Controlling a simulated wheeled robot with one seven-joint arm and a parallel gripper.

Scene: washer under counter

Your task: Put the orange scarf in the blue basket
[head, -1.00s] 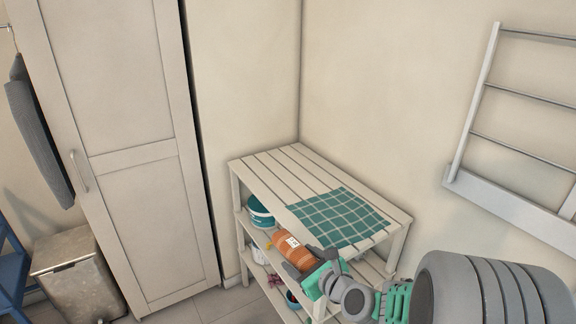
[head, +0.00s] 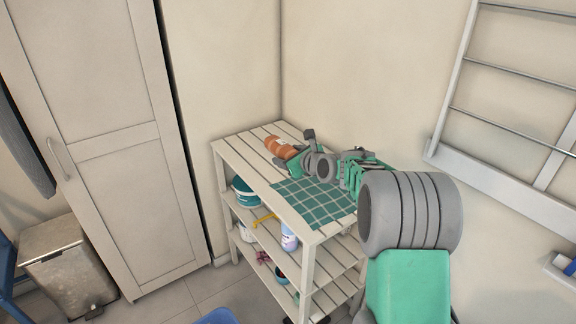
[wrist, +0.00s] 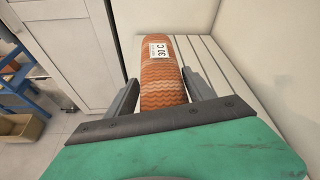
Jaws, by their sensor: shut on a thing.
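The orange scarf (head: 279,147) is a rolled, wavy-patterned bundle with a white label. It is at the back of the top of the slatted shelf unit. My gripper (head: 296,150) is shut on it, and in the wrist view the scarf (wrist: 164,65) lies between the two fingers, pointing away from me. Whether it rests on the slats or hangs just above them, I cannot tell. A blue object (head: 217,317) shows at the bottom edge of the head view; too little shows to tell whether it is the basket.
The white shelf unit (head: 237,150) has a green checked cloth (head: 313,202) on top. Its lower shelves hold a teal tub (head: 244,193), a bottle (head: 289,238) and small items. A metal bin (head: 62,262) and tall cupboard stand left. A wall rack (head: 520,95) is at right.

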